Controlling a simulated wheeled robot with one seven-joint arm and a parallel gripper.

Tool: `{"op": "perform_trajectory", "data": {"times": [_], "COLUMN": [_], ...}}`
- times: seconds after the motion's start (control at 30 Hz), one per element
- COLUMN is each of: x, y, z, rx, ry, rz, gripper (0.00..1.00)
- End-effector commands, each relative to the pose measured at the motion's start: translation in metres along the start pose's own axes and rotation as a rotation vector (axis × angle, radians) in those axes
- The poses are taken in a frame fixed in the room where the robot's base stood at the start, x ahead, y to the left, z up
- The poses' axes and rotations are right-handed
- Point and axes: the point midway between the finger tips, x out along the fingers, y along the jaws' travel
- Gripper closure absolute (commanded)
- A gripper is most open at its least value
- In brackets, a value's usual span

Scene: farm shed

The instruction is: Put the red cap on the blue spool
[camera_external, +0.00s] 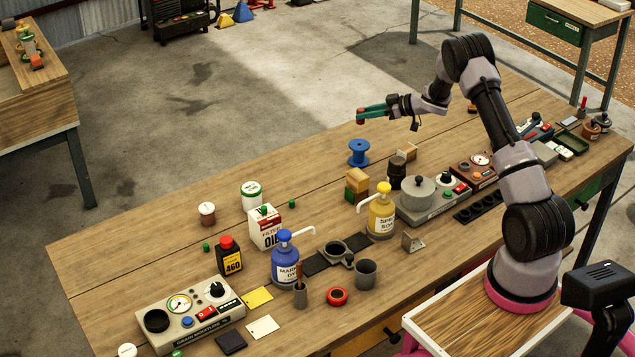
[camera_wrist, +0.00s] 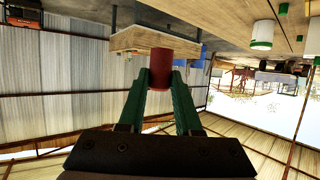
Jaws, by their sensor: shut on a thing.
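My gripper (camera_external: 366,114) has green fingers and is shut on the red cap (camera_external: 361,118), a small red cylinder. In the wrist view the red cap (camera_wrist: 160,66) sits between the two green fingertips (camera_wrist: 160,80). The blue spool (camera_external: 359,153) stands upright on the wooden workbench, with a wide top flange and a narrower middle. In the outside view, the cap is held in the air and appears just above the spool, clearly apart from it. I cannot tell how well they line up in depth.
The bench (camera_external: 315,160) is bare left of the spool.

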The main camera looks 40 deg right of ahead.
Motion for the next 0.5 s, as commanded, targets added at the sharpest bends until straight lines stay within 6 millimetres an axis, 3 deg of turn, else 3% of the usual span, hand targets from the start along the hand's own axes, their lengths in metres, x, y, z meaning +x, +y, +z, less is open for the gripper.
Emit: {"op": "perform_trajectory", "data": {"times": [0.13,0.5], "x": [0.012,0.027], "y": [-0.001,-0.002], "z": [0.027,0.063], "rx": [0.001,0.001], "ry": [-0.002,-0.002], "rz": [-0.001,0.0], "gripper": [1.0,1.0]}}
